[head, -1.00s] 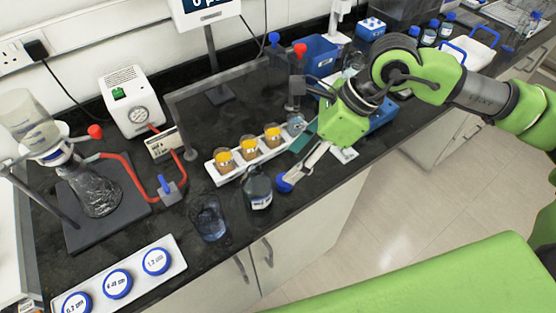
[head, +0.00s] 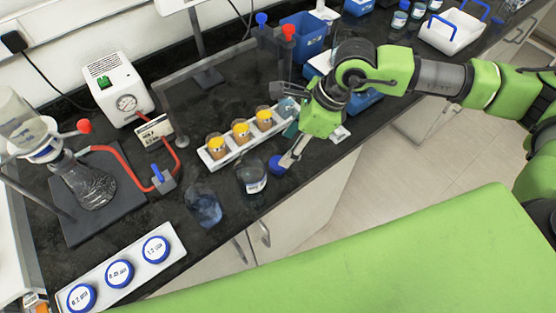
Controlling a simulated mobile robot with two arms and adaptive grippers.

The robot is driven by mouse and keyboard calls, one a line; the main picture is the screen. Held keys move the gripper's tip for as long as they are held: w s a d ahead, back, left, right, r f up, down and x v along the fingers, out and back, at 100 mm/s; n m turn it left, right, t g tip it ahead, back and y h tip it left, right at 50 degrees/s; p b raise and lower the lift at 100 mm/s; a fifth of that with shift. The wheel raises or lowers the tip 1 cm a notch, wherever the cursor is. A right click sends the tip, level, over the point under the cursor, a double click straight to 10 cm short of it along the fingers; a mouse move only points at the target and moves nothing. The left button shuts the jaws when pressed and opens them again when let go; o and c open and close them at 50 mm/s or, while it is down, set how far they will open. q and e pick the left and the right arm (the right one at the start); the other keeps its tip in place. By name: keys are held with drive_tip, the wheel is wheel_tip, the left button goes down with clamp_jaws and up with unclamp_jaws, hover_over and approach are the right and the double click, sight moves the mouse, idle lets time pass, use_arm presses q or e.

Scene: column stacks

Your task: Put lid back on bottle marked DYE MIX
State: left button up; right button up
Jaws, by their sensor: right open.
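A dark glass bottle (head: 250,176) with a white label stands upright on the black counter near its front edge. Its mouth shows no lid, and the label is too small to read. A blue lid (head: 277,165) is just right of the bottle, close to the counter edge. My right gripper (head: 288,160) reaches down from the right with its fingers open, its tips right at the lid. I cannot tell whether the fingers touch it. My left gripper is not in view.
A white rack (head: 208,160) with yellow-topped jars stands behind the bottle. A beaker of blue liquid (head: 204,206) is to its left. A white tray with blue-rimmed discs (head: 164,273) lies front left. A flask (head: 92,186) with red tubing stands at left. Little counter lies in front of the bottle.

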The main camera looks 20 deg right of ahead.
drive_tip(key=shift+w+a+f, duration=0.15)
drive_tip(key=shift+a+f, duration=0.05)
drive_tip(key=shift+f, duration=0.45)
drive_tip(key=shift+a+f+p, duration=0.2)
drive_tip(key=shift+f+p, duration=0.15)
drive_tip(key=shift+p, duration=0.2)
drive_tip(key=x, duration=0.1)
drive_tip(key=p+x, duration=0.1)
drive_tip(key=x, duration=0.1)
drive_tip(key=shift+s+f+p, duration=0.3)
drive_tip(key=shift+f+p, duration=0.05)
drive_tip(key=shift+p, duration=0.05)
drive_tip(key=shift+w+a+f, duration=0.1)
drive_tip(key=shift+a+f, duration=0.05)
drive_tip(key=shift+f, duration=0.25)
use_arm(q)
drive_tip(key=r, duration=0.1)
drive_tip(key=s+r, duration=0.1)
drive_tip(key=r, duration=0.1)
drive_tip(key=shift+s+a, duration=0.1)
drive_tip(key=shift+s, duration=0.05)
use_arm(e)
drive_tip(key=c, duration=0.8)
